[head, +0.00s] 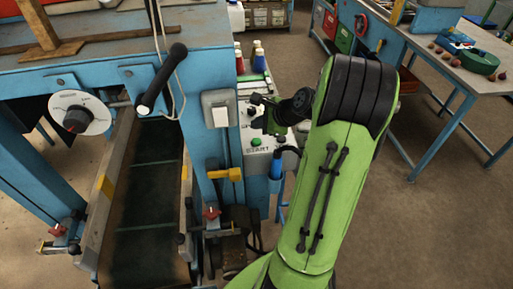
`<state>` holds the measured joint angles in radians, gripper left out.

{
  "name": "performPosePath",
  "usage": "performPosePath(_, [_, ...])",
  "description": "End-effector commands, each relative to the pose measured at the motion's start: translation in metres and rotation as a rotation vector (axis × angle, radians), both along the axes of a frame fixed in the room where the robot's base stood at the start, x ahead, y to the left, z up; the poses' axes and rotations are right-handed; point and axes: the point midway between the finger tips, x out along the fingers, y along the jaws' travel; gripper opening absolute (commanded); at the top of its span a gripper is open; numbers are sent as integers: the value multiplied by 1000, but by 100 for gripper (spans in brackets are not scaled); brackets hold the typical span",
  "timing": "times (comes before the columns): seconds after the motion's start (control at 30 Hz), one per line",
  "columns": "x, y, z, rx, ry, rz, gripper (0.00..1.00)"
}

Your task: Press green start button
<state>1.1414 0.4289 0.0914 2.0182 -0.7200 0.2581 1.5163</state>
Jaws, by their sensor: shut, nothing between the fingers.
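A small round green button (256,142) sits on a white control panel (259,160) beside the blue machine. Dark lettering reading START is below it on the panel. My gripper (259,113) is small and dark in the head view. It is shut and empty, above the green button in the picture and in front of the panel's upper part. It partly hides the upper lettering. A gap shows between gripper and button in the picture, but I cannot tell their distance in depth.
The blue machine (205,60) with a dark conveyor belt (150,190) stands left of the panel. A yellow handle (224,174) juts out near the panel. A blue-legged table (450,65) is at right; the floor between is clear.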

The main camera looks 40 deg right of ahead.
Motion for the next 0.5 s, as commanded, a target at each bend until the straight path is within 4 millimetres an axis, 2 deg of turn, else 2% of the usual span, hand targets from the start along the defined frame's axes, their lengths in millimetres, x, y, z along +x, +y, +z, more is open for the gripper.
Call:
performPosePath(0.03, [0,0,-16,0,0,0,0])
performPosePath(0.2, [0,0,-35,1,1,0,0])
performPosePath(0.5, [0,0,-36,0,0,0,0])
